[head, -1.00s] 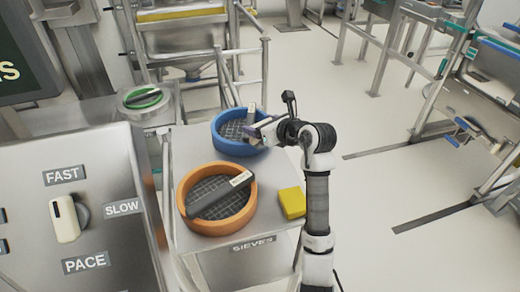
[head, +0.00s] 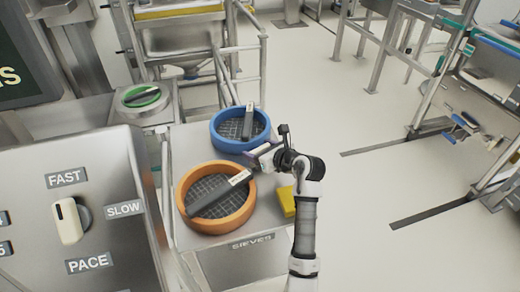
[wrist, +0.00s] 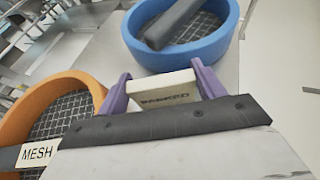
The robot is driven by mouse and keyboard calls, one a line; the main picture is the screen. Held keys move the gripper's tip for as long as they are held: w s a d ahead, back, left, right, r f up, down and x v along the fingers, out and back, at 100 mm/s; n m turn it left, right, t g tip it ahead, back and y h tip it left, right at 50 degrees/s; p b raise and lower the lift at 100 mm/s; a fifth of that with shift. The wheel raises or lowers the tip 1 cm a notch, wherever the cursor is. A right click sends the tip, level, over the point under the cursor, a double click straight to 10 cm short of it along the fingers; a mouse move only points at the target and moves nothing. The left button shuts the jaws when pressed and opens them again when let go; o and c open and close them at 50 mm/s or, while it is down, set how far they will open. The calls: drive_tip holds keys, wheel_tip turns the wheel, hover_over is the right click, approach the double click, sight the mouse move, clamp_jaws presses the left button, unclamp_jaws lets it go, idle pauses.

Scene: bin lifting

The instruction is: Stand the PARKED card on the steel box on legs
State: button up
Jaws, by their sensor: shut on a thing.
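My gripper (head: 256,154) is over the right part of the SIEVES stand, between the blue and orange sieves in the head view. In the wrist view its purple fingers are shut on a pale card (wrist: 162,98) with dark lettering that reads like PARKED. The card is held at its ends, above the stand. In the head view the card is too small and covered to make out well. A steel box (head: 108,190) with FAST, SLOW and PACE labels stands at the left; its legs are not visible, so I cannot tell if it is the named box.
The steel SIEVES stand (head: 240,262) holds an orange sieve (head: 222,226), a blue sieve (head: 228,147), both with dark bars inside, and a yellow block (head: 286,202). A green-ringed steel unit (head: 152,117) is behind left.

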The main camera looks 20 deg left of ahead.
drive_tip(key=shift+f, duration=0.2)
drive_tip(key=o, duration=1)
drive_tip(key=shift+r, duration=0.1)
